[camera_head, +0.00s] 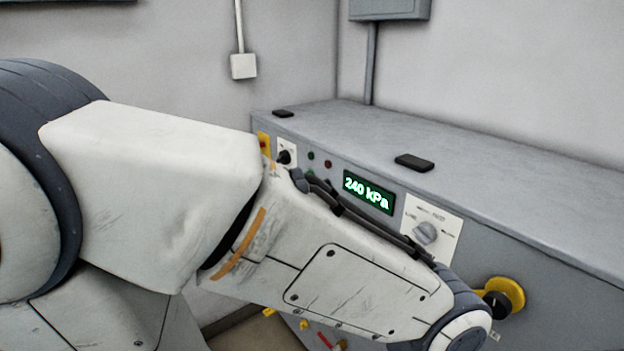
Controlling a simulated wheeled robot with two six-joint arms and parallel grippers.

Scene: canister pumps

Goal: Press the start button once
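A grey machine cabinet (540,225) stands against the wall, with controls on its front panel. No button marked as start can be made out. A small dark green round part (311,155) and a small dark red one (328,164) sit left of the lit display (369,192), which reads "240 kPa". I cannot tell whether these are buttons or lamps. My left arm crosses the view from the left and hides much of the lower panel. Its wrist is at the lower right, and its gripper is out of sight. My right gripper is not in view.
A rotary selector (425,233) on a white plate is right of the display. A black knob on a yellow round base (507,293) is near my wrist. A black switch (285,156) is at the panel's left. Yellow and red parts show below my arm.

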